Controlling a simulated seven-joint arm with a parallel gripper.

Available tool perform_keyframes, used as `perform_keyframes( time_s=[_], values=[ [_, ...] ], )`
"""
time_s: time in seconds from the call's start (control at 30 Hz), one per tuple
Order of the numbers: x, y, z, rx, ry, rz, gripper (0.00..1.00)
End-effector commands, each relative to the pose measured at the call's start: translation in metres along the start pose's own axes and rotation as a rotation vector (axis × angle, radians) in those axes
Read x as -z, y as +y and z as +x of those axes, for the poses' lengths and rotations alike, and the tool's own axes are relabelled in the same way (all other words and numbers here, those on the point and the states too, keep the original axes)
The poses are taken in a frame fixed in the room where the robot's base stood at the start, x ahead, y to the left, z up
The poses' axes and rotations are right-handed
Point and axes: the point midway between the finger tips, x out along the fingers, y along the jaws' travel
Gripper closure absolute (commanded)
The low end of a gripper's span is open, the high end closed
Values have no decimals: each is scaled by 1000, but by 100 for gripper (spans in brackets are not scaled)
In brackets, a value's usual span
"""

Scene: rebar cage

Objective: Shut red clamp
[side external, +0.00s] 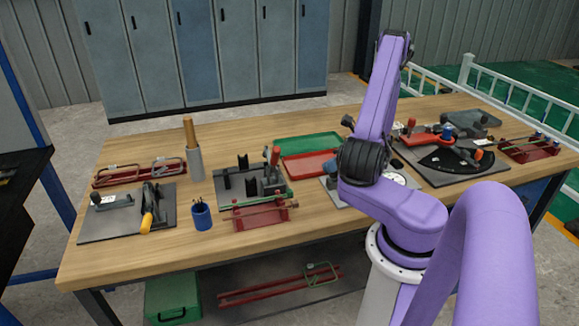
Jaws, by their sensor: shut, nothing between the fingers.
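A clamp with an upright red handle (273,156) stands on a dark fixture plate (228,190) near the middle of the bench. Its jaw is too small to make out. Another red-handled piece (411,123) stands at the right on a red body (424,138), partly behind my arm. I cannot tell from this view which one is the red clamp. My purple arm rises at the right of the bench, well to the right of the first red handle. My gripper cannot be made out; it seems hidden behind my arm.
The wooden bench (130,267) also holds a yellow-handled clamp (148,224), a blue cup (201,216), a grey holder (195,164), red racks with rods (262,217), a green tray (308,145) and a red tray (306,165). The bench's front left is clear.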

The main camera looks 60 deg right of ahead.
Motion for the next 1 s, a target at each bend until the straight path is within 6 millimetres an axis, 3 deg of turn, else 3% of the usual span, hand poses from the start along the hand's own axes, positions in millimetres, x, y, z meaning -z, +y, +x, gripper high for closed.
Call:
perform_keyframes(
  time_s=[0.5,0.73,1.0],
  values=[
    [57,-11,6,373,-613,264,100],
    [68,-17,12,447,-819,325,100],
    [66,-22,17,461,-873,341,100]
  ],
)
